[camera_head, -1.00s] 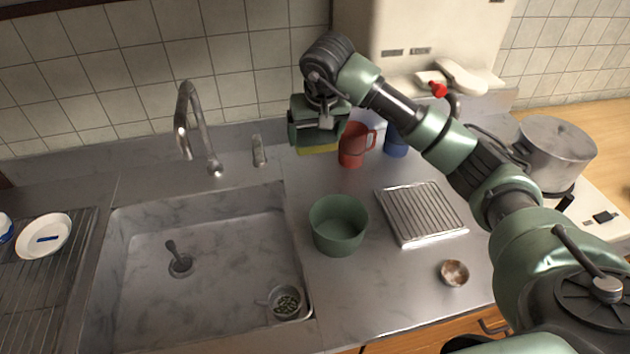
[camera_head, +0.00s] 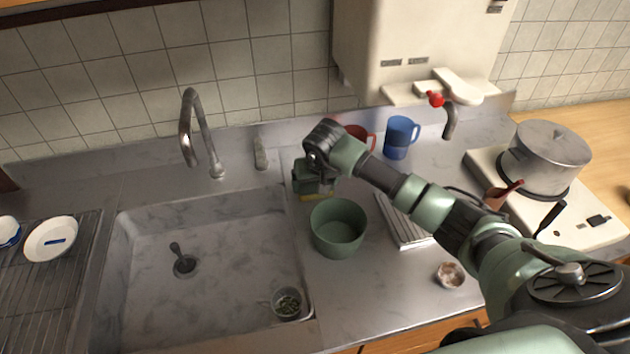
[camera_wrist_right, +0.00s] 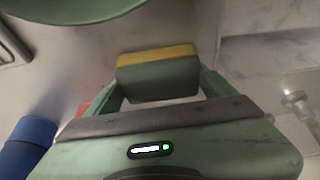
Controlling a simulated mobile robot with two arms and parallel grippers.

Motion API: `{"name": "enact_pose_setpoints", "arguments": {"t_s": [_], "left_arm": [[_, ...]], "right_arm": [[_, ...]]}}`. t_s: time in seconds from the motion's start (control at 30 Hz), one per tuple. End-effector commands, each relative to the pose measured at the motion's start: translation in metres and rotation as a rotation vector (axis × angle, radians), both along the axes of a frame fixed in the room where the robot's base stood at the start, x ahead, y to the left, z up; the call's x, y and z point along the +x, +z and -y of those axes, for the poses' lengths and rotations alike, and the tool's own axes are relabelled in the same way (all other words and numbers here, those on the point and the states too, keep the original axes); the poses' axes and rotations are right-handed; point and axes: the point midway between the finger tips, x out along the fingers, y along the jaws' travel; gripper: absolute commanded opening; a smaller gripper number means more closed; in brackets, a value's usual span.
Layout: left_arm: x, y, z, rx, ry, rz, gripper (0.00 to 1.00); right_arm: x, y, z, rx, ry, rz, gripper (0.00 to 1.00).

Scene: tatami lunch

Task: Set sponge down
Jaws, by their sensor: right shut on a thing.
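The sponge (camera_wrist_right: 158,76), green with a yellow layer, sits between the two fingers of my right gripper (camera_wrist_right: 160,84) in the right wrist view. In the head view my right gripper (camera_head: 312,190) is low over the counter, between the sink's back right corner and the green bowl. Only a yellow strip of the sponge (camera_head: 308,197) shows there beneath the gripper. I cannot tell whether the sponge touches the counter. My left gripper is not in view.
The green bowl (camera_head: 338,229) stands close in front of the gripper. A red mug (camera_head: 359,135) and a blue mug (camera_head: 400,137) stand behind. The sink (camera_head: 204,270) with its faucet (camera_head: 194,135) is to the left. A ridged metal tray (camera_head: 400,222) is partly hidden by my arm.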

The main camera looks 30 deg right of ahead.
Motion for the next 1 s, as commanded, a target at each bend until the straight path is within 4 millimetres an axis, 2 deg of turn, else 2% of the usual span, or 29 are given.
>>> {"name": "enact_pose_setpoints", "arguments": {"t_s": [0.27,0.3,0.33,0.57,0.7,0.87,1.0], "left_arm": [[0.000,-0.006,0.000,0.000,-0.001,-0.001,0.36],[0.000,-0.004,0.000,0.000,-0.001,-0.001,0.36],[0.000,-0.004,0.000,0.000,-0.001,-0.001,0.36],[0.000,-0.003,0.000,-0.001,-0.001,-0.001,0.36],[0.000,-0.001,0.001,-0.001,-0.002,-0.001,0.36],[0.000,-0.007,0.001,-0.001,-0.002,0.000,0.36],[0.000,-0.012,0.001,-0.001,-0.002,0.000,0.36]], "right_arm": [[0.000,-0.004,0.000,-0.002,0.001,0.001,0.53],[0.000,-0.002,0.000,-0.001,0.001,0.001,0.96],[0.000,-0.002,0.000,-0.001,0.001,0.001,1.00],[0.000,-0.002,0.000,0.000,0.000,0.001,1.00],[0.000,0.005,0.000,0.000,0.000,0.003,1.00],[-0.011,0.031,-0.003,-0.003,0.003,0.006,1.00],[-0.023,0.060,-0.005,-0.004,0.002,0.006,1.00]]}}
